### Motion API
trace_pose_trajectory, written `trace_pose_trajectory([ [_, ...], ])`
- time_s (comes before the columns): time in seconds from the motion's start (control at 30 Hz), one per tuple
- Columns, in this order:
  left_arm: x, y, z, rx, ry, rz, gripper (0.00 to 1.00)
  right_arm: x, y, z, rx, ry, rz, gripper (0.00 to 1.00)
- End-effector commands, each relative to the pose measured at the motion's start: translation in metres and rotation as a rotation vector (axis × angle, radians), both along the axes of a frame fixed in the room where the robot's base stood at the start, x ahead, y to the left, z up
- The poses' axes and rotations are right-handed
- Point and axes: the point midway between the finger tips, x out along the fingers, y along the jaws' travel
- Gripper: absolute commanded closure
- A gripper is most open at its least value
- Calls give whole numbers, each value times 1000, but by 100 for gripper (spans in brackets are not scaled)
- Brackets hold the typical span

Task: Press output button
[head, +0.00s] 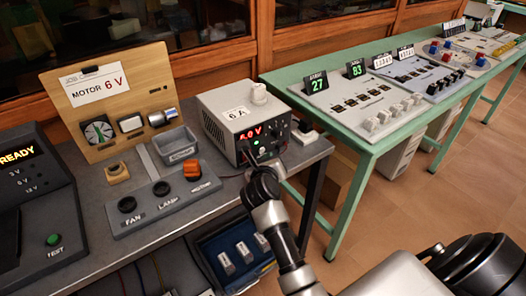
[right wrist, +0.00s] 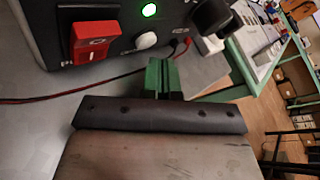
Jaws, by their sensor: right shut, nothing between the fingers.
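The grey power supply (head: 222,104) stands on the left bench, with a red display reading 6.0 V. Its front panel in the right wrist view has a red rocker switch (right wrist: 92,36), a lit green lamp (right wrist: 149,10), a round white button (right wrist: 146,40) and a black knob (right wrist: 211,17). The white button appears to be the output button; its label is not readable. My right gripper (right wrist: 163,64) is shut and empty, its fingertips just below and right of the white button. Contact cannot be told. In the head view my right arm partly hides the panel. My left gripper is out of view.
A wooden board marked MOTOR 6 V (head: 152,97) stands behind a grey panel with FAN and LAMP sockets (head: 150,222). A black READY console (head: 40,200) is at left. Red and black leads run beside the supply. A green table (head: 350,140) stands right.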

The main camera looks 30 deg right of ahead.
Motion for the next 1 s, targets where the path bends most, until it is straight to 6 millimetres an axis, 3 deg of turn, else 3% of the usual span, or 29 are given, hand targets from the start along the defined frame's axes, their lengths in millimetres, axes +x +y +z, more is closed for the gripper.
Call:
trace_pose_trajectory([
  [1.0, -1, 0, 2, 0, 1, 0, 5, 9, 1, 0, 0, -1, 0, 100],
])
